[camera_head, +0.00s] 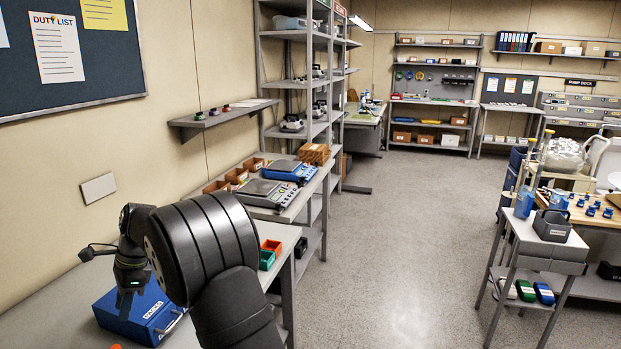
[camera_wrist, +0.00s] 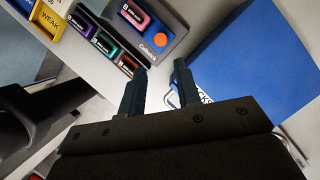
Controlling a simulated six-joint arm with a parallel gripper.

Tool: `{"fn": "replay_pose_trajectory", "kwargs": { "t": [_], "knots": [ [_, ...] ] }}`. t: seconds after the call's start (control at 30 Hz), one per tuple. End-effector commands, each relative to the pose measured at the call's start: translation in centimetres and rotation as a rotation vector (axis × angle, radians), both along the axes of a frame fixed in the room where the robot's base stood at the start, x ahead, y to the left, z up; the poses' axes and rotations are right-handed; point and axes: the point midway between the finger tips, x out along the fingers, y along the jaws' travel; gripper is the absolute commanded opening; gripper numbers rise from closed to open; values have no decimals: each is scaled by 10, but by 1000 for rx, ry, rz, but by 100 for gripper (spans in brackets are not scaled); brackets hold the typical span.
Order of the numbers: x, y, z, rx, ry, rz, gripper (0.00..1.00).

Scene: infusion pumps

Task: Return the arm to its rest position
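My gripper shows in the wrist view (camera_wrist: 160,72) with its two dark fingers apart and nothing between them. In the head view its wrist end hangs above the left bench, beside and partly over the blue box; the fingertips cannot be made out there. The blue box (camera_head: 152,312), labelled "PACKS", sits on the bench with a metal handle at its front. It also shows in the wrist view (camera_wrist: 255,65), right of the fingers. My large black arm link hides part of the bench in the head view.
In the wrist view, a grey holder (camera_wrist: 172,42) with several coloured cassettes and an orange button lies beyond the fingers. A yellow "WEAK" container (camera_wrist: 50,18) is at upper left. A wall shelf (camera_head: 225,118) and grey rack (camera_head: 290,90) stand beyond. The floor (camera_head: 400,240) is clear.

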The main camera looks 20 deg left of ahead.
Motion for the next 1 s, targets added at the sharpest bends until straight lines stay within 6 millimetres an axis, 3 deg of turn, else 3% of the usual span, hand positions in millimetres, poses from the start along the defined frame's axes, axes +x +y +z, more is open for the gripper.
{"fn": "replay_pose_trajectory", "kwargs": {
  "t": [0.3, 0.5, 0.7, 1.0],
  "knots": [
    [-21, 13, -60, -2, 2, 1, 31],
    [-31, 20, -88, -2, 1, 1, 31],
    [-35, 23, -101, -1, 1, 0, 31],
    [-37, 23, -100, 0, 0, 0, 31]
  ]
}}
